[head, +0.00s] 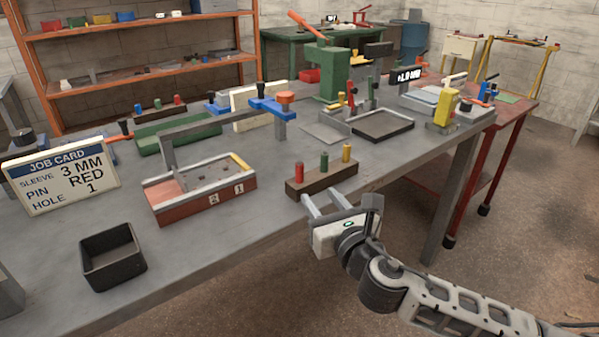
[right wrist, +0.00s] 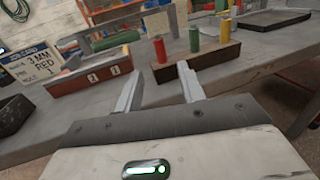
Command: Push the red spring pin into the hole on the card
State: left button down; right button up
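The red pin (head: 300,173) stands upright in a brown block (head: 322,184) near the table's front edge, left of a green pin (head: 324,162) and a yellow pin (head: 346,153). The job card (head: 60,178) reads sleeve 3 MM, pin RED, hole 1. A red fixture (head: 170,211) left of the block carries labels 2 and 1, with 1 on the right; its holes are too small to make out. My right gripper (head: 320,196) is open and empty, just in front of the block. In the right wrist view the red pin (right wrist: 160,50) shows beyond and between the fingertips. My left gripper is not in view.
A black open box (head: 113,262) stands at the front left. A blue clamp (head: 270,106) on a grey arm stands behind the fixture. A green press (head: 333,72) and a dark tray (head: 382,126) stand behind the block. Bare table lies between fixture and block.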

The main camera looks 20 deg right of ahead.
aim_at(301, 172)
jog(key=w, duration=0.6)
jog(key=shift+a, duration=0.25)
jog(key=w, duration=0.5)
jog(key=shift+w+a+r, duration=0.1)
jog(key=shift+w+a, duration=0.15)
grip_shut()
